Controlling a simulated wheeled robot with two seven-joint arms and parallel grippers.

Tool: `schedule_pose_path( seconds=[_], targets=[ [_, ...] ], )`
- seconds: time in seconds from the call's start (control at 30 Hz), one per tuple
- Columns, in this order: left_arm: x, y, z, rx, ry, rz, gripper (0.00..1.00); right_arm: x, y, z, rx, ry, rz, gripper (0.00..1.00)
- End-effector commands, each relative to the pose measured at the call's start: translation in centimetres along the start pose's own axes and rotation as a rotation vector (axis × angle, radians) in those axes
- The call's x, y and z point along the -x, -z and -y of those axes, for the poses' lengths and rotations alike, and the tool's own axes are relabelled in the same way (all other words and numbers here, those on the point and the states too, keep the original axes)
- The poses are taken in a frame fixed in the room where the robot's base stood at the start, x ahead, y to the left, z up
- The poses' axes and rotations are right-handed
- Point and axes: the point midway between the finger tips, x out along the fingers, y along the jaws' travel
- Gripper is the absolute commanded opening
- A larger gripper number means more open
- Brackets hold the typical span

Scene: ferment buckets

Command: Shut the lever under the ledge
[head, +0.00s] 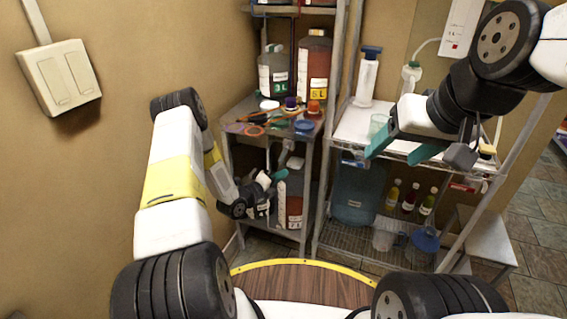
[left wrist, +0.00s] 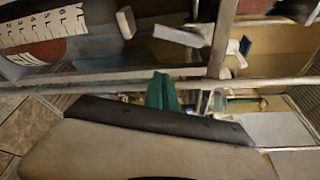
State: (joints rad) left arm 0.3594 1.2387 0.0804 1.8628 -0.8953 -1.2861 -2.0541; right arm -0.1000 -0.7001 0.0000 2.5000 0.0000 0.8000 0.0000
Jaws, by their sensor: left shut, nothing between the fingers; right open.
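The ledge is the grey shelf (head: 237,127) of the left rack. Under it stands a container of reddish liquid (head: 292,205) with a white scale label. A small pale piece (head: 296,162), possibly the lever, shows at its top. In the left wrist view, a pale flat bar (left wrist: 180,36) and a small white block (left wrist: 125,22) stick out near the container (left wrist: 40,40); which one is the lever, and its position, I cannot tell. My left gripper (head: 281,174) is under the ledge beside the container, its teal fingers (left wrist: 162,92) shut and empty. My right gripper (head: 403,150) is open above the right rack.
Bottles, cables and a blue lid (head: 304,126) lie on the ledge. Rack posts (head: 320,190) stand close to my left gripper. The right rack holds a large blue container (head: 355,195) and several small bottles (head: 409,198). The wall (head: 110,150) borders the left.

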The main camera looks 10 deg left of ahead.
Motion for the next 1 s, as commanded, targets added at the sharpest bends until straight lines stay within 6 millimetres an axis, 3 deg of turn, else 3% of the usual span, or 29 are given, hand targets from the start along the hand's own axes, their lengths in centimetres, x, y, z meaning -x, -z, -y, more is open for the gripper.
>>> schedule_pose_path(
  seconds=[0.3,0.4,0.6,1.0],
  targets=[
    [-6.9,0.0,0.0,0.000,0.002,0.001,0.00,0.0,0.0,0.0,0.000,0.000,0.000,0.65],
    [-6.1,-1.9,0.0,-0.001,-0.001,0.005,0.00,0.0,0.0,0.0,0.000,0.000,0.000,0.65],
    [-5.5,-3.5,0.0,0.001,-0.001,0.002,0.00,0.0,0.0,0.0,0.000,0.000,0.000,0.65],
    [-5.3,-3.8,0.0,0.000,-0.001,0.000,0.00,0.0,0.0,0.0,0.000,0.000,0.000,0.65]
  ],
)
